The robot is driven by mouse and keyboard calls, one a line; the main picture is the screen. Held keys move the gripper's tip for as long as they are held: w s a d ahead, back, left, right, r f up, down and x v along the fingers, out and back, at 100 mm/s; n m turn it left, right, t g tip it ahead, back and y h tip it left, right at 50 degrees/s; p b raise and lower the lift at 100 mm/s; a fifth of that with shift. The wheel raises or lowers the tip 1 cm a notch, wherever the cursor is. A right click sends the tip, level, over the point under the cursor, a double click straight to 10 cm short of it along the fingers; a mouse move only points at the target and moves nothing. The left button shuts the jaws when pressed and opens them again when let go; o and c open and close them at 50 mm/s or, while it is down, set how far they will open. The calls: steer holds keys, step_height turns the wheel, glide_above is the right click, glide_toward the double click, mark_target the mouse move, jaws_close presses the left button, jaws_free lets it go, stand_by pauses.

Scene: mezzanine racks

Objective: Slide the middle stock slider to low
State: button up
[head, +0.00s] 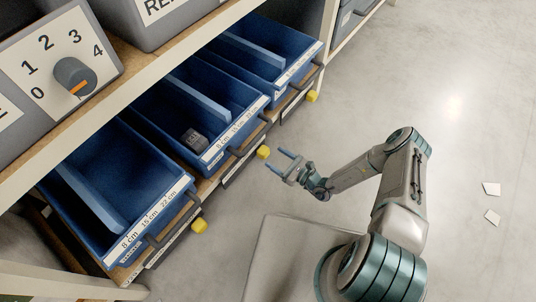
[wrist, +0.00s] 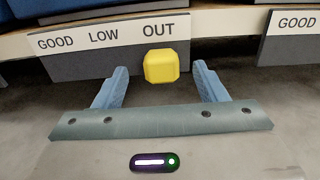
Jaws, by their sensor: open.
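The middle stock slider's yellow knob (head: 263,152) is at the right end of its label strip, on the rack edge below the middle blue bin. In the wrist view the yellow knob (wrist: 161,66) sits just below the word OUT on a label (wrist: 105,36) reading GOOD, LOW, OUT from left to right. My gripper (head: 276,160) is open and empty, its fingers pointing at the knob. In the wrist view the fingertips (wrist: 160,70) stand on either side of the knob, with gaps on both sides. I cannot tell whether the knob is between them in depth.
A left yellow knob (head: 199,226) and a right yellow knob (head: 312,96) sit on the same rack edge. Blue bins (head: 215,155) with dark handles stand above; the middle one holds a dark block (head: 194,140). The floor (head: 440,80) to the right is mostly free.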

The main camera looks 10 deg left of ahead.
mark_target(268, 152)
steer(key=b+x, duration=0.1)
steer(key=x, duration=0.4)
steer(key=shift+d, duration=0.1)
steer(key=c, duration=1.4)
